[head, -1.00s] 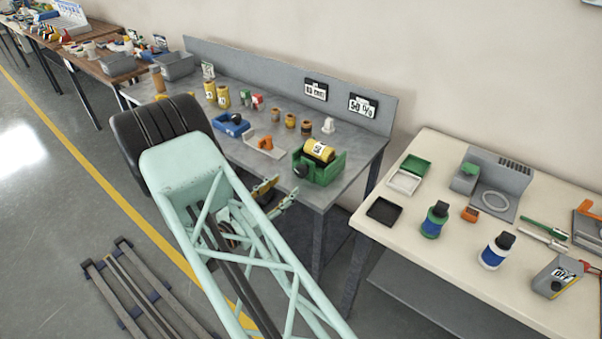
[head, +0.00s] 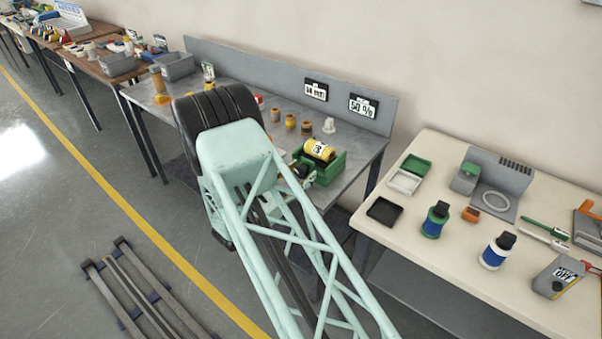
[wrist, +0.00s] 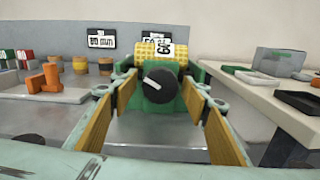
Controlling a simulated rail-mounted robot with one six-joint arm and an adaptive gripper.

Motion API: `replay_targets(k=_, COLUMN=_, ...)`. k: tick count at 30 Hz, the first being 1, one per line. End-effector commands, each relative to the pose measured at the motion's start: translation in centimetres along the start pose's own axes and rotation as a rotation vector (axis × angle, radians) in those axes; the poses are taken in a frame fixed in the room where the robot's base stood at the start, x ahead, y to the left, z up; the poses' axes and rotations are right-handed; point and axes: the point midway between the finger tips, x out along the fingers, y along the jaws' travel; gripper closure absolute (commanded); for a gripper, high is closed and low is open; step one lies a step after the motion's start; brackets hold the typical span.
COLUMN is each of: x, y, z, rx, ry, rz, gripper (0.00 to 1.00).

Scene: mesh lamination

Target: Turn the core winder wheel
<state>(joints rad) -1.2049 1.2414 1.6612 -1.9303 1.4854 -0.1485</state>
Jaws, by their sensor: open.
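The core winder (head: 330,166) is a green cradle near the front right corner of the grey bench, holding a yellow roll (head: 319,150) with a white label. In the wrist view the roll (wrist: 153,49) shows behind the winder's black round wheel (wrist: 159,86), which has a white mark on its face. My gripper (wrist: 158,97) is open, its yellow-padded fingers to the left and right of the wheel. Gaps show between the pads and the wheel; I cannot tell how deep the wheel sits between them. In the head view my arm hides most of the gripper.
Several small brown and orange rolls (head: 290,121) and a white piece (head: 328,126) stand behind the winder. Two signs (head: 316,91) hang on the back panel. An orange block (wrist: 44,77) lies left of my gripper. A cream table (head: 400,240) with bottles and trays stands right.

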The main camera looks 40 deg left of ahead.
Motion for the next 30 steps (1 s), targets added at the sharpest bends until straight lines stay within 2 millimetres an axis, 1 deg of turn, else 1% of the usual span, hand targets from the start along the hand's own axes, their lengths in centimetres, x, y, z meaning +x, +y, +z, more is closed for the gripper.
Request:
replay_targets(k=9, x=0.09, y=-0.01, z=-0.01, rx=0.000, ry=0.000, rz=0.000, gripper=0.58)
replay_targets(k=17, x=0.09, y=-0.01, z=0.00, rx=0.000, ry=0.000, rz=0.000, gripper=0.82)
replay_targets(k=25, x=0.09, y=-0.01, z=-0.01, rx=-0.010, ry=0.000, rz=0.000, gripper=0.82)
replay_targets(k=30, x=0.09, y=-0.02, z=-0.01, rx=-0.045, ry=0.000, rz=0.000, gripper=0.82)
